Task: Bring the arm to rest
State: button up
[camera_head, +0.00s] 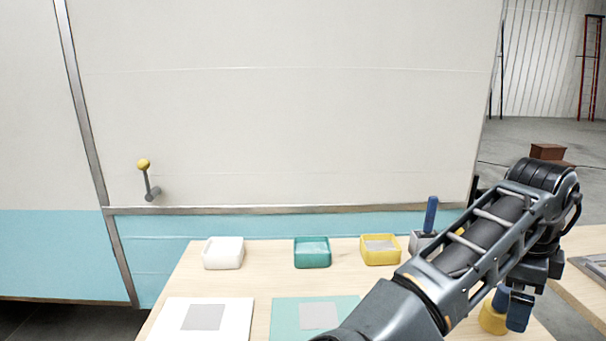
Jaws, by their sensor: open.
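My arm reaches from the bottom middle of the head view up to the right, then bends down at the wrist. My gripper (519,294) hangs at its end over the right part of the table (257,255). It is open. A blue piece (519,312) and a yellow piece (492,319) stand just below and beside it, partly hidden by my arm. I cannot tell whether the fingers touch the blue piece.
White (223,253), teal (312,252) and yellow (380,250) trays line the table's back. A grey holder (422,241) with a blue upright piece (431,214) is close behind my arm. White (163,322) and teal (288,323) mats lie in front. A lever (149,182) is on the camper wall.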

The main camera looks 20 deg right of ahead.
jog(key=s+d+r+n+t+h, duration=0.1)
jog(key=s+d+r+n+h, duration=0.1)
jog(key=d+r+n+h, duration=0.25)
jog(key=s+d+r+n+t+h, duration=0.1)
jog(key=d+n+h, duration=0.2)
jog(key=d+h, duration=0.35)
jog(key=s+a+f+n+t+y, duration=0.4)
jog(key=a+f+n+t, duration=0.2)
jog(key=a+n, duration=0.4)
jog(key=s+a+f+n+t+y, duration=0.4)
jog(key=a+n+t, duration=0.3)
jog(key=a+n, duration=0.35)
jog(key=s+a+n+y, duration=0.1)
jog(key=s+a+y, duration=0.4)
jog(key=s+a, duration=1.1)
jog(key=shift+s+a+y, duration=0.4)
jog(key=shift+s, duration=0.55)
